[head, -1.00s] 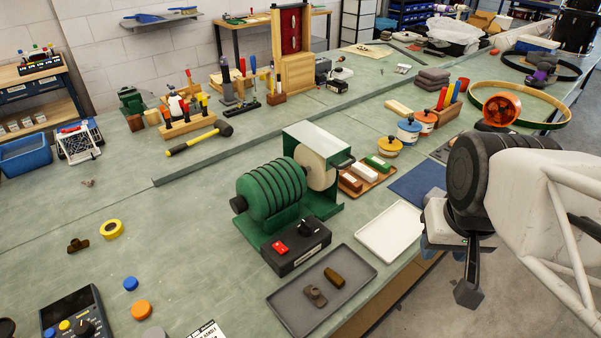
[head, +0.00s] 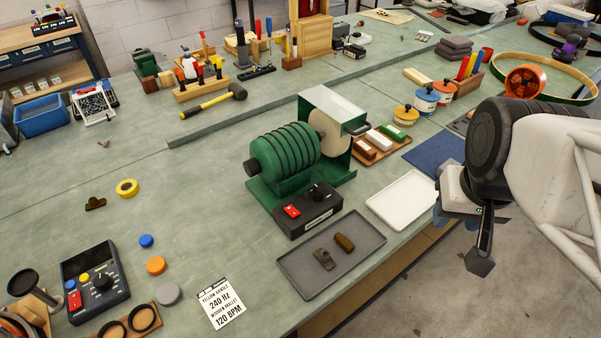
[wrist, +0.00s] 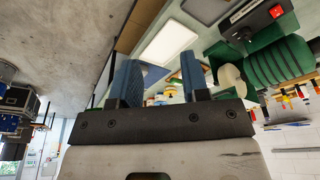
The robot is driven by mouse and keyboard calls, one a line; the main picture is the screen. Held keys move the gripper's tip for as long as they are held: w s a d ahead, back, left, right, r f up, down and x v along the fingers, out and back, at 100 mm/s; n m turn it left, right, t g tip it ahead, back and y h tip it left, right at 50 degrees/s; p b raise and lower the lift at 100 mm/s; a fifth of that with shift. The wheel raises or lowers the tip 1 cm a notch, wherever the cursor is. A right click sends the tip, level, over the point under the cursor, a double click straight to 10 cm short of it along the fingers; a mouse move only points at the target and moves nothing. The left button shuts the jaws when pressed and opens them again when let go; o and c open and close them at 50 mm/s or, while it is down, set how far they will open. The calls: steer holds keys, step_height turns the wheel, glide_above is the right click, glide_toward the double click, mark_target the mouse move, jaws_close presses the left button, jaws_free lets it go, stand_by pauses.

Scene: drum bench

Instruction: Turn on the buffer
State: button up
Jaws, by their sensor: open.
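The buffer is a green ribbed motor (head: 285,152) with a pale wheel (head: 328,130) under a metal hood, on the bench. Its black control box (head: 309,211) at the front has a red switch (head: 292,211) and a black knob (head: 319,192). In the wrist view the motor (wrist: 275,65) and red switch (wrist: 276,12) show at the upper right. My gripper (wrist: 160,78) is open and empty, with two blue fingers apart. In the head view it is mostly hidden behind my arm, right of the buffer and beyond the bench's front edge.
A grey tray (head: 290,270) with two small dark pieces lies in front of the buffer. A white tray (head: 402,200) and a wooden tray of polishing bars (head: 385,143) are to its right. A black device with its own red switch (head: 75,300) stands left. Bench left of the buffer is fairly clear.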

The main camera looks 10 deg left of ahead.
steer(key=shift+w+a, duration=0.15)
steer(key=shift+w, duration=0.05)
steer(key=c, duration=0.7)
steer(key=shift+w+a+n, duration=0.4)
steer(key=shift+w+n, duration=0.1)
steer(key=shift+n, duration=0.3)
jaws_close()
steer(key=w+a+f+n+g, duration=0.1)
steer(key=w+a+f+n, duration=0.1)
steer(key=w+a+n, duration=0.3)
steer(key=w+a+f+n+g, duration=0.1)
steer(key=w+a+f+n, duration=0.2)
steer(key=a+n, duration=0.9)
steer(key=w+a+f+n+g, duration=0.1)
steer(key=w+a+f+n, duration=0.1)
steer(key=w+a+n, duration=0.4)
steer(key=shift+w+a+f+n+g+h, duration=0.35)
steer(key=shift+a+n, duration=0.95)
steer(key=shift+a, duration=1.3)
steer(key=shift+r, duration=0.1)
